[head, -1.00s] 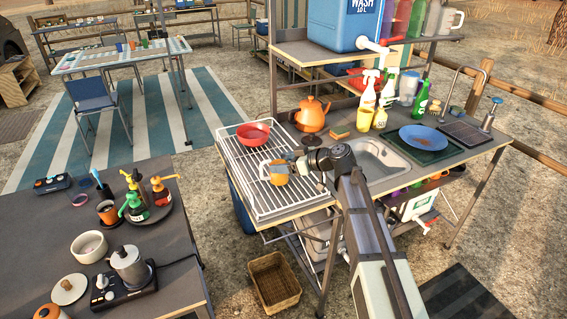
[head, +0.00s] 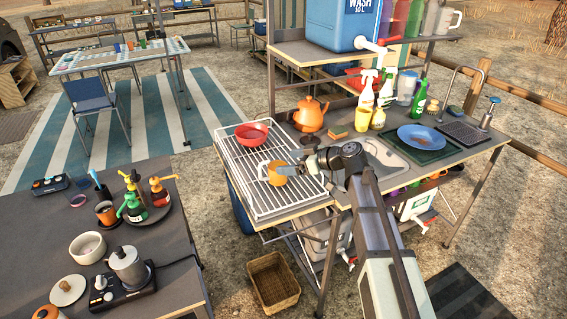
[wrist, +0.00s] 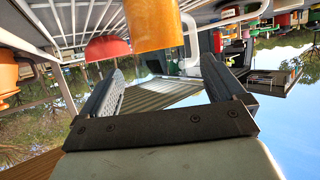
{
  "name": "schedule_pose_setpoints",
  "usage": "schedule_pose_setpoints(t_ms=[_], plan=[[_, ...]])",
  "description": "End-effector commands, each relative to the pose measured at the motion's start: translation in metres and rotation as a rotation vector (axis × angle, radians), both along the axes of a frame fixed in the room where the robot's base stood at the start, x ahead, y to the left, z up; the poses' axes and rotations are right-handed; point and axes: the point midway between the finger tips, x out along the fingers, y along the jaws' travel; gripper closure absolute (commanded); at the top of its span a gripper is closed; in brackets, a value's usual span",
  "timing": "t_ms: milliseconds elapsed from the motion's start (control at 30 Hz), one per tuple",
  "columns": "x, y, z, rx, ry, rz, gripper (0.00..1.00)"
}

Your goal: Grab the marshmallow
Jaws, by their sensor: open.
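I cannot make out a marshmallow in either view. My gripper (head: 292,168) is low over the right part of the white wire rack (head: 250,148), beside an orange mug (head: 276,174) with a pale handle. In the wrist view, which looks upside down, my gripper (wrist: 164,72) has its two fingers spread apart with nothing held between them. The orange mug (wrist: 156,24) shows just beyond the fingertips, cut off by the top edge.
A red bowl (head: 252,133) sits on the rack behind the mug. A blue plate (head: 423,137) is at the right. The left table (head: 170,240) holds a stove and condiment bottles.

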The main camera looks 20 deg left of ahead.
Motion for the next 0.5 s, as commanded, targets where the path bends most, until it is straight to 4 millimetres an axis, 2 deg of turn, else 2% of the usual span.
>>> schedule_pose_setpoints(t_ms=[33, 200, 500], plan=[[-0.002, -0.011, 0.004, 0.000, -0.001, -0.002, 0.03], [-0.005, -0.040, 0.016, 0.001, -0.001, -0.002, 0.03], [-0.008, -0.072, 0.029, 0.000, 0.000, 0.000, 0.03]])
